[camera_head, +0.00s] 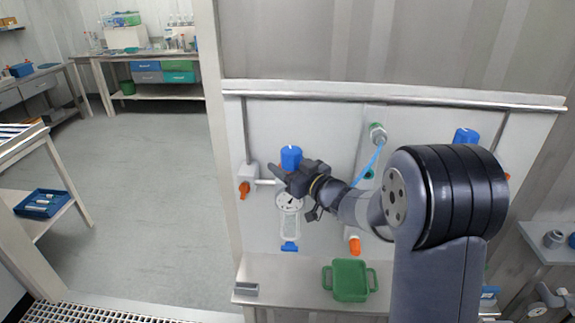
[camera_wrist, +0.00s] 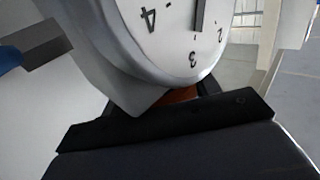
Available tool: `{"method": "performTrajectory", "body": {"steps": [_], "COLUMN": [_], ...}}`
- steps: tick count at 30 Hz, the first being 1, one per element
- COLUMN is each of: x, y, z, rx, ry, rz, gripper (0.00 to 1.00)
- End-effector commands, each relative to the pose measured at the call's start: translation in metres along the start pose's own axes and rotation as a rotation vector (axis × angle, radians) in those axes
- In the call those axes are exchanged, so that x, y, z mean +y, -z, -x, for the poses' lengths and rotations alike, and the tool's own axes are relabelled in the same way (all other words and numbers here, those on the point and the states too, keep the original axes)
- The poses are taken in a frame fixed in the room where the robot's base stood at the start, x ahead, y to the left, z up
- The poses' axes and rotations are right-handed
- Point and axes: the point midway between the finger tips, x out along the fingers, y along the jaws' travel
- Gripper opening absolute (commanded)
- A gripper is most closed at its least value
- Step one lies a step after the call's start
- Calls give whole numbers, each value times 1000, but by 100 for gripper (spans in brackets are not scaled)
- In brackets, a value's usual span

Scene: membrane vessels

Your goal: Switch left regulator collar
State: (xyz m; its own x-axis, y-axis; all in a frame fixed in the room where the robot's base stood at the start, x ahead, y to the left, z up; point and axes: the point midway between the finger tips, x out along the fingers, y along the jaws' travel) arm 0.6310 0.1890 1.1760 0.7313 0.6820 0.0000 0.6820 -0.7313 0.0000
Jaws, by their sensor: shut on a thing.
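The left regulator has a blue knob (camera_head: 291,158) above a round white gauge (camera_head: 289,201) on the pale wall panel. My gripper (camera_head: 285,178) is at this regulator, just under the knob and at the gauge's upper edge. In the wrist view the gauge face (camera_wrist: 180,35) is very close, with the numbers 4, 3 and 2 showing. A reddish-brown part (camera_wrist: 181,96), seemingly the collar, shows between the gauge and my dark gripper body. My gripper is shut on it. The fingertips are mostly hidden behind the gauge.
An orange-handled valve (camera_head: 245,185) is close at left. A blue-ended clear tube (camera_head: 290,228) hangs below the gauge. A light blue hose (camera_head: 368,166) runs at right. A green tray (camera_head: 349,281) stands on the ledge below. Open floor lies to the left.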

Motion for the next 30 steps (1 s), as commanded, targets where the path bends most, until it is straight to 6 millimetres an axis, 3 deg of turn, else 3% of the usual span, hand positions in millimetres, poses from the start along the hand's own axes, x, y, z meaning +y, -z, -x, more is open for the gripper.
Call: {"method": "performTrajectory", "body": {"steps": [7,14,20,21,30], "x": [0,0,0,0,0], "y": [0,16,17,17,15], "z": [0,0,0,0,0], "rx": [0,2,5,6,2], "ry": [0,2,1,1,1], "rz": [0,3,2,2,1], "gripper": [18,17,17,58,80]}}
